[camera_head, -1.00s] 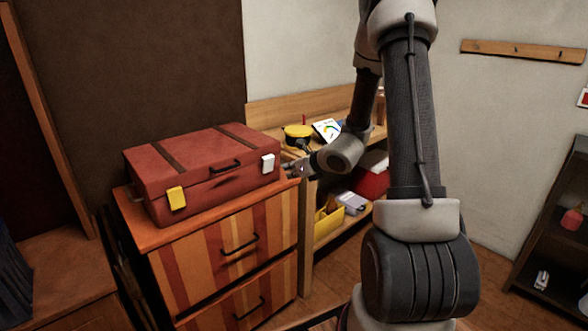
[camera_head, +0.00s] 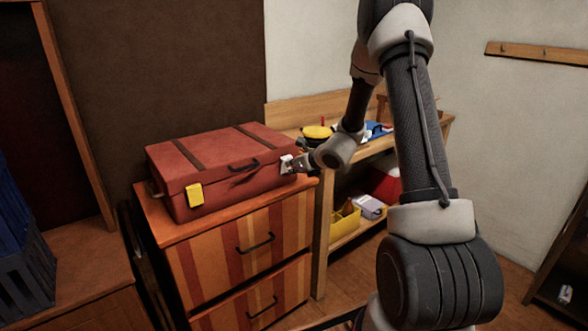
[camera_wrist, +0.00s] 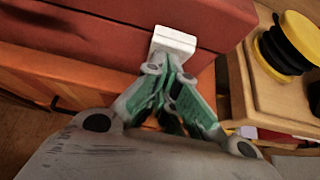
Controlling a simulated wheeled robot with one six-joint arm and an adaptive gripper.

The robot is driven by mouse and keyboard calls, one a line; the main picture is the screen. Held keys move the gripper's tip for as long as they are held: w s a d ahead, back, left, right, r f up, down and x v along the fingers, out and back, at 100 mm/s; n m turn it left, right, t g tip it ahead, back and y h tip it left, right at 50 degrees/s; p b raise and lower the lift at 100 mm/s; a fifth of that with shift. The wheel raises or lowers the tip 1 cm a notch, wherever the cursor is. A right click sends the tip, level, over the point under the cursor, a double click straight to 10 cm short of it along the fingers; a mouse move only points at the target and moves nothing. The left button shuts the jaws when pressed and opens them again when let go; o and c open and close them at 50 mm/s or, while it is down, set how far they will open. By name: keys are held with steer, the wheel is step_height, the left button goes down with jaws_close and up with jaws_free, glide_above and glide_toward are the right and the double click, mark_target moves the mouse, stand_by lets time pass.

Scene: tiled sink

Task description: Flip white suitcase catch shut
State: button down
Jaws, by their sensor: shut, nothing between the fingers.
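A red suitcase (camera_head: 215,165) with two dark straps and a handle lies closed on a striped drawer cabinet. Its white catch (camera_wrist: 173,41) is on the front face near the right end. It also shows in the head view (camera_head: 286,164), partly covered by my gripper. A yellow catch (camera_head: 194,195) is on the front near the left end. My gripper (camera_wrist: 170,68) is shut and empty. Its fingertips are at the lower edge of the white catch; whether they touch it I cannot tell.
The striped cabinet (camera_head: 215,235) has drawers with dark handles. A wooden shelf unit (camera_head: 322,250) stands to its right. It bears a yellow and black round object (camera_wrist: 290,45) and holds a yellow bin (camera_head: 345,220). A blue crate (camera_head: 22,265) is at far left.

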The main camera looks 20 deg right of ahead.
steer(key=shift+w+a+r, duration=0.1)
steer(key=shift+w+r, duration=0.2)
steer(key=shift+w, duration=0.05)
steer(key=shift+r, duration=0.8)
